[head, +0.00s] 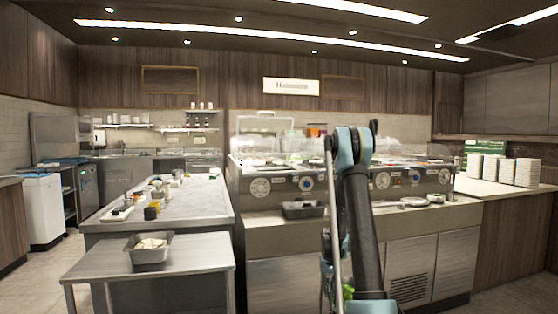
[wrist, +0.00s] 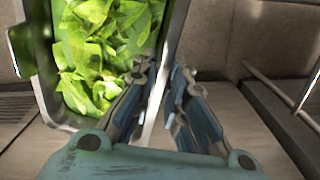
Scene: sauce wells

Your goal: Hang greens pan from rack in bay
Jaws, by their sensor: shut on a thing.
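The greens pan (wrist: 60,112) is a metal pan full of leafy greens, in the upper left of the wrist view. My gripper (wrist: 160,75) is shut on the pan's near right wall, one finger on each side of it. The pan looks tilted. In the head view, a bit of the greens (head: 347,292) shows low beside my arm, in front of the counter's lower front; my arm hides the rest and the gripper. The serving counter (head: 265,225) has wells along its top behind a clear guard. I cannot tell which bay holds the rack.
A dark tray (head: 303,210) sits on the counter ledge left of my arm. Shallow dishes (head: 415,201) lie right of it. A steel table (head: 90,262) with a metal pan (head: 148,250) stands at the left. A dark rail or edge (wrist: 275,115) runs along the right of the wrist view.

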